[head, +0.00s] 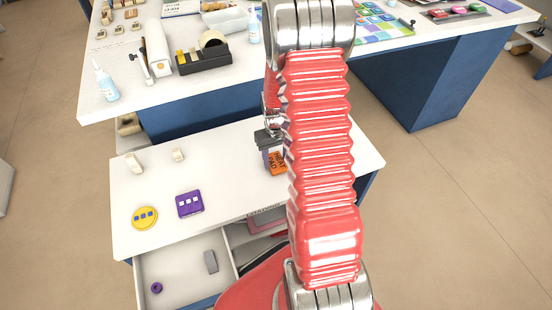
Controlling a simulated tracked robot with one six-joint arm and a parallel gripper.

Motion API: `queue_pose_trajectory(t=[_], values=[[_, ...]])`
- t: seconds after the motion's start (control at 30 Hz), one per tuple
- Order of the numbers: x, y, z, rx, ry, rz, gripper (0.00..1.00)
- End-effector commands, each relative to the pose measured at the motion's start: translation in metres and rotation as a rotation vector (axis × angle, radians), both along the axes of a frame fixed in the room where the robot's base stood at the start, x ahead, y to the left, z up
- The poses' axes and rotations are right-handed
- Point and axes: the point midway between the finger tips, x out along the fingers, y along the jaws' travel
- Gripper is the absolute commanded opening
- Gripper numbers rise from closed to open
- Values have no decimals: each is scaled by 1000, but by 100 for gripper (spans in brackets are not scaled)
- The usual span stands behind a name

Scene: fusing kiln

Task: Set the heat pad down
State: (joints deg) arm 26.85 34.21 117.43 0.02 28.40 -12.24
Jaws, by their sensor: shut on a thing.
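The heat pad (277,162) is a small orange block with dark lettering. In the head view it shows just left of my red arm, over the right part of the low white table (235,150). My gripper (270,143) is above it, with its dark fingers shut on the pad's upper end. The pad hangs upright below the fingers. My arm hides part of the gripper and the table behind it. I cannot tell whether the pad's lower edge touches the table.
A yellow round piece (145,217), a purple square piece (189,204) and two small cream blocks (134,163) sit on the table's left side. An open drawer (185,265) sticks out below. A larger bench (180,95) with tools stands behind. The table's middle is clear.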

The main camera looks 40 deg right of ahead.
Motion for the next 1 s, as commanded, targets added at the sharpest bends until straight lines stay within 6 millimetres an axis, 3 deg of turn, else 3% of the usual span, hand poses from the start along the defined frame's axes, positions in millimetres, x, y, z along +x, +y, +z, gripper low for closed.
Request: queue_pose_trajectory(t=[0.37,0.4,0.63,1.0], values=[[0,0,-4,0,0,0,25],[0,0,-4,0,0,0,47],[0,0,-4,0,0,0,63],[0,0,-1,0,-1,0,65]])
